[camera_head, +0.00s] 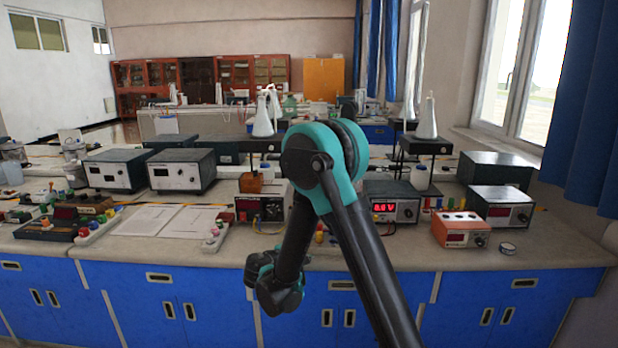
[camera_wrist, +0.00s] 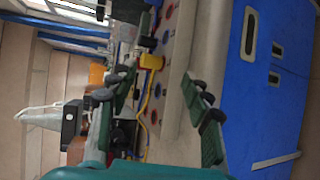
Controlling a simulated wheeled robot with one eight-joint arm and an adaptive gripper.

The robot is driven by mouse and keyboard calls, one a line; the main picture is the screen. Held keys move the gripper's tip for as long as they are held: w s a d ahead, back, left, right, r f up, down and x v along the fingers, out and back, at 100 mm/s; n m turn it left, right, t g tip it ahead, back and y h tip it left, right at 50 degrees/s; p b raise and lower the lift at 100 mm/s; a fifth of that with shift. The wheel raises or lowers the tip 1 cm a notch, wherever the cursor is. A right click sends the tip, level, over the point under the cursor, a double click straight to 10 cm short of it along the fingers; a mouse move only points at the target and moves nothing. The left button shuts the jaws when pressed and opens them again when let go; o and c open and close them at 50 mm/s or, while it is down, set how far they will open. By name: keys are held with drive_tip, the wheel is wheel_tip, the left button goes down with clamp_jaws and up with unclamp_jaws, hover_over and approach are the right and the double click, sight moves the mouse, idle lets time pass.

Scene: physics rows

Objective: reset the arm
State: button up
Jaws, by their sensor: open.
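My arm (camera_head: 365,245) rises from the bottom of the head view, bends at a teal elbow joint (camera_head: 322,155), and comes down in front of the bench. Its wrist end (camera_head: 275,280) hangs before the blue cabinet fronts, near the bench's front edge. The fingers cannot be made out there. In the wrist view my gripper (camera_wrist: 158,84) shows two green-padded fingers spread wide apart, with nothing held between them. That view is turned on its side, with the cabinets (camera_wrist: 255,85) at the right.
The bench top (camera_head: 400,258) holds several instruments, including a meter with a red display (camera_head: 390,202) and an orange box (camera_head: 461,229). Conical flasks (camera_head: 427,118) stand on raised black stands. A yellow cable (camera_wrist: 147,115) runs behind the fingers. The floor side before the cabinets looks clear.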

drive_tip(key=s+d+f+m+g+y, duration=0.1)
drive_tip(key=s+d+m+g, duration=0.2)
drive_tip(key=s+d, duration=0.45)
drive_tip(key=s+d+m+g+y, duration=0.2)
drive_tip(key=s+d+m+g, duration=0.15)
drive_tip(key=d, duration=0.65)
drive_tip(key=s+d+f+m+g+y, duration=0.1)
drive_tip(key=s+m+y, duration=0.1)
drive_tip(key=s, duration=0.7)
drive_tip(key=s+d+f+m+g+y, duration=0.1)
drive_tip(key=s+f+m+y, duration=0.1)
drive_tip(key=s, duration=0.6)
drive_tip(key=shift+s+f+m+y, duration=0.2)
drive_tip(key=shift+s+m+y, duration=0.3)
drive_tip(key=shift+m, duration=0.55)
drive_tip(key=shift+w, duration=0.15)
drive_tip(key=shift+c, duration=0.4)
